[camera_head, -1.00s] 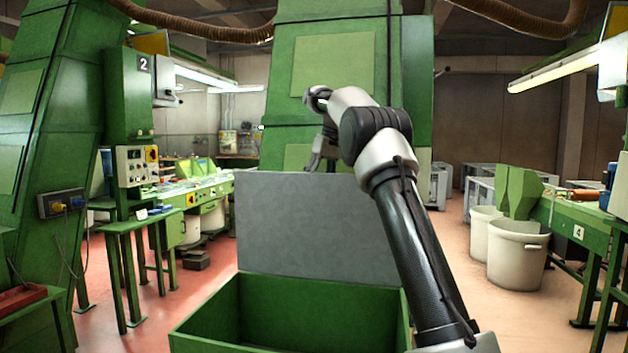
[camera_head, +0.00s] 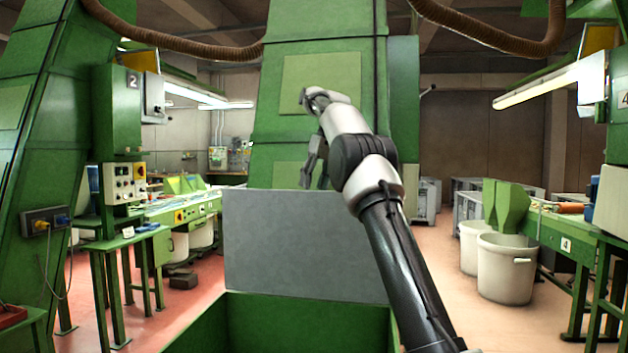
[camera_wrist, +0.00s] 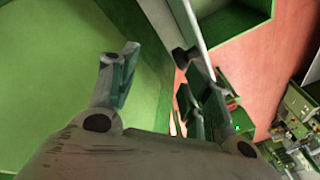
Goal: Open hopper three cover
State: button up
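The hopper cover is a flat grey panel (camera_head: 300,245) standing upright at the back of an open green hopper box (camera_head: 250,320) in the head view. The box's inside shows, and its lower part is cut off by the picture's edge. My gripper (camera_head: 312,172) is at the cover's top edge, with its fingers pointing down; contact is unclear. The cover (camera_wrist: 193,38) shows there edge-on as a pale strip beside the right finger. No hopper number is readable on the box.
A tall green machine column (camera_head: 325,80) stands close behind the cover and my gripper. A machine marked 2 (camera_head: 120,110) is at left. Open floor lies right of my arm.

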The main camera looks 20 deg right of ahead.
jog(key=shift+a+r, duration=0.1)
jog(key=shift+r, duration=0.8)
jog(key=shift+a, duration=0.2)
